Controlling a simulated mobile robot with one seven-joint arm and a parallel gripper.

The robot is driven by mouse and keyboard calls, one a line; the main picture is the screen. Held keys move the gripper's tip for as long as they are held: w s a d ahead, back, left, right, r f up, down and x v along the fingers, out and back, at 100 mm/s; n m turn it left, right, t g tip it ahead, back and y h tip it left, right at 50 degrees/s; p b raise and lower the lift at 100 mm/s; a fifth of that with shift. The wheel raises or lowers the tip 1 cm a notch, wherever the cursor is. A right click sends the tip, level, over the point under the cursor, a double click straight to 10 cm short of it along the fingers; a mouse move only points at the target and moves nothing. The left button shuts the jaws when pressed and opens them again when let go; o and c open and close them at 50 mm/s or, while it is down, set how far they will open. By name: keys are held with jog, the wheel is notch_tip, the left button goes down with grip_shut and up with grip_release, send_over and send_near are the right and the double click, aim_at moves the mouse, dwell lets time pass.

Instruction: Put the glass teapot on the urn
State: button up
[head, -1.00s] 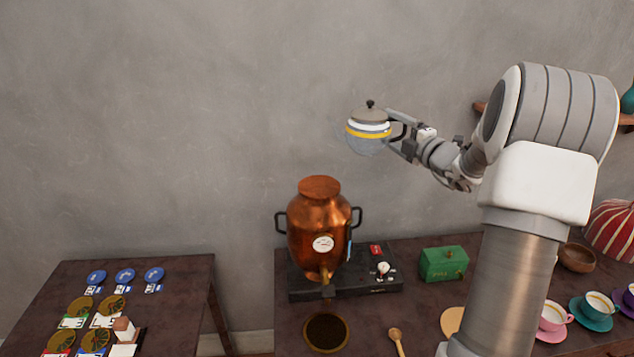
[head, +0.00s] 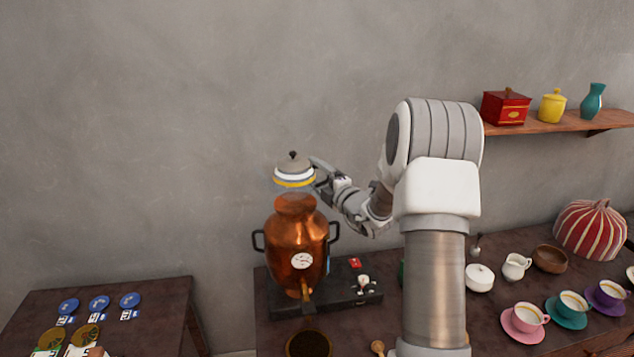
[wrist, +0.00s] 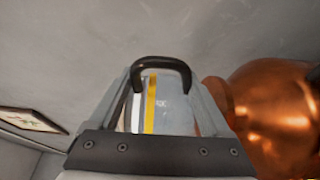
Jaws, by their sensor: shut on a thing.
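The glass teapot (head: 294,178) has a grey lid with a dark knob and a white and yellow band. My gripper (head: 321,178) is shut on its black handle (wrist: 161,64) from the right and holds it upright in the air. The copper urn (head: 296,248) stands below, with two dark side handles and a front tap. In the head view the teapot is just above the urn's top (head: 295,201); its clear lower body is hard to see, and I cannot tell the exact gap. The urn also shows at the right of the wrist view (wrist: 272,108).
The urn stands on a black base (head: 345,292) on the dark table. A shelf (head: 560,122) is on the wall. A second table (head: 160,305) stands left.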

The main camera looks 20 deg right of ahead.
jog(key=shift+f, duration=0.9)
jog(key=shift+f, duration=0.25)
jog(key=o, duration=1.5)
jog(key=shift+o, duration=0.2)
jog(key=shift+r, duration=0.25)
jog(key=s+d+b, duration=0.1)
jog(key=s+d, duration=0.1)
jog(key=s, duration=1)
jog(key=shift+f, duration=0.1)
